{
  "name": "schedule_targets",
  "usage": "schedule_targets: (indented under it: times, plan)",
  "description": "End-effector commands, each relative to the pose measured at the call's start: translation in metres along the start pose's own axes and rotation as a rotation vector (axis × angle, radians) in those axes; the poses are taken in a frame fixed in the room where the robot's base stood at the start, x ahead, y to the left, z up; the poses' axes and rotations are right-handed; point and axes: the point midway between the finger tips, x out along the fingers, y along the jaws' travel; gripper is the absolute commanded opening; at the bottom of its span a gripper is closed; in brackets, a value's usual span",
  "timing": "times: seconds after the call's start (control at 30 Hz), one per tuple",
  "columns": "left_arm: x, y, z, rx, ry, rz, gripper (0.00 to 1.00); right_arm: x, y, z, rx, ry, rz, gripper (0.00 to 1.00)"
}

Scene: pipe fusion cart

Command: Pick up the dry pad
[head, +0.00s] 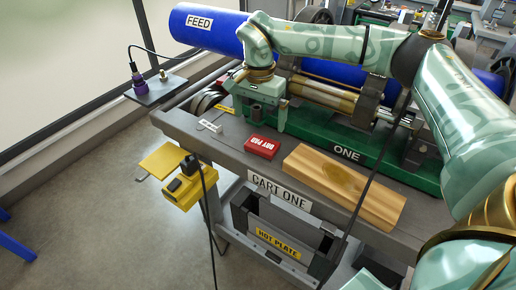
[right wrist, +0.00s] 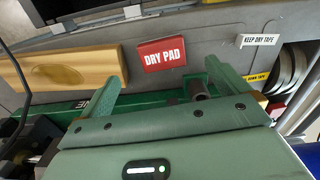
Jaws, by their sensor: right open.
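The dry pad (head: 262,147) is a small red block with white lettering, lying flat on the grey cart top in the head view. It also shows in the right wrist view (right wrist: 160,53), beyond the fingertips and between their lines. My right gripper (head: 263,116) is open and empty, just behind the pad in the head view, with its fingers pointing down. In the right wrist view its two green fingers (right wrist: 162,76) stand wide apart, and the pad is not between them. My left gripper is not in view.
A wooden block (head: 345,187) lies right of the pad. The green machine bed (head: 365,149) and blue feed pipe (head: 207,30) are behind. A white label (head: 210,126) lies left, near tape rolls (right wrist: 292,68). A yellow device (head: 189,186) hangs at the cart's left end.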

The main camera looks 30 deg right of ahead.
Motion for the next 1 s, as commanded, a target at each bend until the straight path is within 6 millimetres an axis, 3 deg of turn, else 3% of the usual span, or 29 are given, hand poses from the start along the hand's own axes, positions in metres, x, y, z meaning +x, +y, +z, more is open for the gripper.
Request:
schedule_targets:
  times: [0.03, 0.2, 0.47, 0.77, 1.0]
  plan:
    - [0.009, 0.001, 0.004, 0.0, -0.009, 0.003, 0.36, 0.021, 0.0, 0.001, -0.002, -0.005, 0.007, 1.0]
    - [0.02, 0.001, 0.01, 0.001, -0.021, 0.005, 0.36, 0.056, 0.0, 0.0, -0.002, -0.003, 0.004, 1.0]
    - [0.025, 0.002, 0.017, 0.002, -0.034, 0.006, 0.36, 0.074, 0.0, 0.0, -0.001, -0.001, 0.001, 1.0]
    - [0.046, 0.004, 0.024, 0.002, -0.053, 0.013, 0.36, 0.121, 0.003, -0.005, -0.002, -0.002, 0.003, 1.0]
    - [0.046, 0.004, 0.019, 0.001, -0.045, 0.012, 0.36, 0.121, 0.003, -0.005, -0.001, 0.001, 0.0, 1.0]
